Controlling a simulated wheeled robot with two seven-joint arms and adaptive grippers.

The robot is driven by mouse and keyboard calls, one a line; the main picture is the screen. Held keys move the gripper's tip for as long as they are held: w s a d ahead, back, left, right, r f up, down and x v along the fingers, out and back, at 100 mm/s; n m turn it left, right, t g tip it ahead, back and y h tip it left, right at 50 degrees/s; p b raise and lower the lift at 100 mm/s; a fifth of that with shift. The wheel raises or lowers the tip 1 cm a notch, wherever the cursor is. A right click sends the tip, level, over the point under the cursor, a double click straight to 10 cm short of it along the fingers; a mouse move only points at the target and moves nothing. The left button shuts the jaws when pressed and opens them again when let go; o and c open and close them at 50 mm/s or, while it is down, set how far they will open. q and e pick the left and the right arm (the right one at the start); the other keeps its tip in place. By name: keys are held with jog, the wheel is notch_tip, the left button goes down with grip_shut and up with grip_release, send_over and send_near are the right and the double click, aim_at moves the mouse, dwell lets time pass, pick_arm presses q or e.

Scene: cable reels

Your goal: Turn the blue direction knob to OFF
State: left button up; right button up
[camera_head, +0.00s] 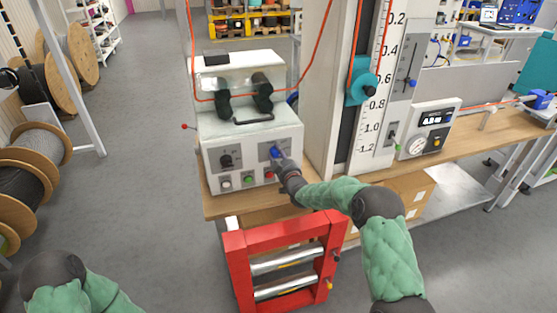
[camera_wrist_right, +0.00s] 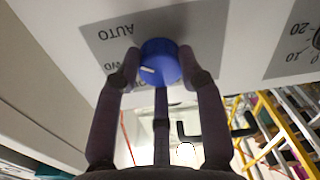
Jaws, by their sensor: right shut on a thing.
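The blue direction knob (camera_head: 277,152) is on a grey label plate on the front of the white machine. In the right wrist view the round blue knob (camera_wrist_right: 162,60) has a white mark at its lower left. My right gripper (camera_head: 282,162) is at the machine front, and in the right wrist view its dark fingers (camera_wrist_right: 158,72) are shut on the knob from both sides. The label plate (camera_wrist_right: 105,35) reads AUTO upside down, and other lettering is partly covered by the fingers. My left arm shows at the bottom left of the head view, but its gripper does not.
A black knob (camera_head: 226,160) sits left on the same panel, with several push-buttons below, including a green one (camera_head: 247,180). A tall white scale column (camera_head: 372,120) stands close on the right. A red roller frame (camera_head: 290,265) stands in front, below the wooden bench (camera_head: 215,208).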

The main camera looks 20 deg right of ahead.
jog(key=n+b, duration=0.1)
jog(key=n, duration=0.1)
jog(key=r+n+b, duration=0.1)
jog(key=shift+w+a+n+b, duration=0.1)
jog(key=shift+n+b, duration=0.3)
jog(key=n+b, duration=0.2)
jog(key=n, duration=0.1)
jog(key=shift+a+n, duration=0.1)
jog(key=shift+n, duration=0.2)
jog(key=n+b, duration=0.1)
jog(key=n, duration=0.2)
jog(key=shift+a+f+n+h, duration=0.1)
jog(key=shift+n+h, duration=0.05)
jog(key=shift+n, duration=0.8)
jog(key=shift+f+n+h, duration=0.1)
jog(key=shift+n+h, duration=0.05)
jog(key=shift+n, duration=0.8)
jog(key=shift+f, duration=0.1)
jog(key=o, duration=0.8)
jog(key=shift+a, duration=0.1)
jog(key=o, duration=0.3)
jog(key=shift+a+f, duration=0.1)
jog(key=shift+a, duration=0.1)
jog(key=shift+o, duration=0.2)
jog(key=shift+d, duration=0.1)
